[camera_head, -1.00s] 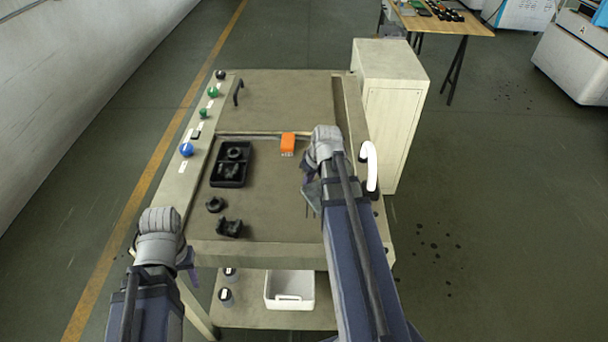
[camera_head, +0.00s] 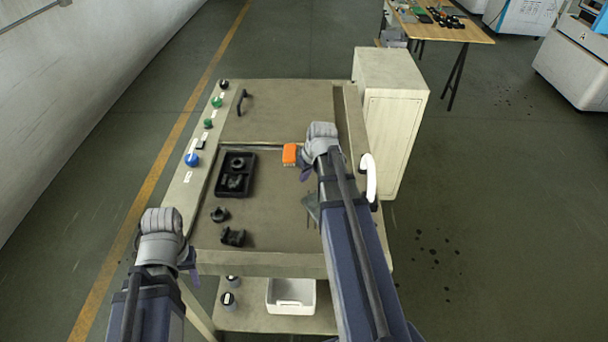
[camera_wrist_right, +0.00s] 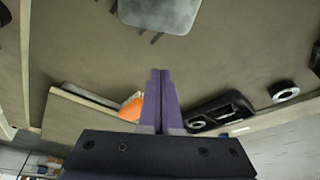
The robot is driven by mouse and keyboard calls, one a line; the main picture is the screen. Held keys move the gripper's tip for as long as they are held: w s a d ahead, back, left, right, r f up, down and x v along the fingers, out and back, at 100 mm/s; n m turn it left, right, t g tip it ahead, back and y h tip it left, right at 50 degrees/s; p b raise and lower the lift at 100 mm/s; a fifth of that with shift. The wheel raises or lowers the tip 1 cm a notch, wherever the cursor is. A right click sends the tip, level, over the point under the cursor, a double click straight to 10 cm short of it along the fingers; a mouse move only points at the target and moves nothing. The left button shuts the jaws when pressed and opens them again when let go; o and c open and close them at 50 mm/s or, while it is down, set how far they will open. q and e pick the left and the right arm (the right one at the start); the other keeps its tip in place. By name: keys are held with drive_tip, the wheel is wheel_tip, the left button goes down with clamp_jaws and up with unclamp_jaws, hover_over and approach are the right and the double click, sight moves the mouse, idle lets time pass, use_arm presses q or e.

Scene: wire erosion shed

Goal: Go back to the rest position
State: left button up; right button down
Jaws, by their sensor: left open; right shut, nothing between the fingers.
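My right arm reaches over the workbench (camera_head: 285,225). Its gripper (camera_head: 306,172) is mostly hidden behind the wrist in the head view. In the right wrist view, the two purple fingers (camera_wrist_right: 160,98) are shut together with nothing between them. My left gripper (camera_head: 190,268) hangs at the bench's front left corner, largely hidden by its wrist. It is open, and I see nothing held in it.
An orange block (camera_head: 290,154) lies beside the right gripper. A black tray (camera_head: 218,192) holding black parts, a black ring (camera_head: 220,214) and a black bracket (camera_head: 232,237) sit left of it.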

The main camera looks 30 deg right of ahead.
drive_tip(key=p+v, duration=0.3)
drive_tip(key=v, duration=0.2)
drive_tip(key=shift+r+p, duration=0.1)
drive_tip(key=shift+p, duration=0.3)
drive_tip(key=shift+a, duration=0.1)
drive_tip(key=s+a+n+g, duration=0.1)
drive_tip(key=s+a, duration=0.3)
drive_tip(key=a, duration=0.6)
drive_tip(key=s+a+n+g+h, duration=0.1)
drive_tip(key=s+a, duration=0.4)
drive_tip(key=a, duration=0.5)
drive_tip(key=s+a+f+g, duration=0.1)
drive_tip(key=s+a, duration=0.3)
drive_tip(key=a, duration=0.6)
drive_tip(key=shift+s+n+g+h, duration=0.25)
drive_tip(key=shift+n+g+h, duration=0.15)
drive_tip(key=shift+g, duration=0.2)
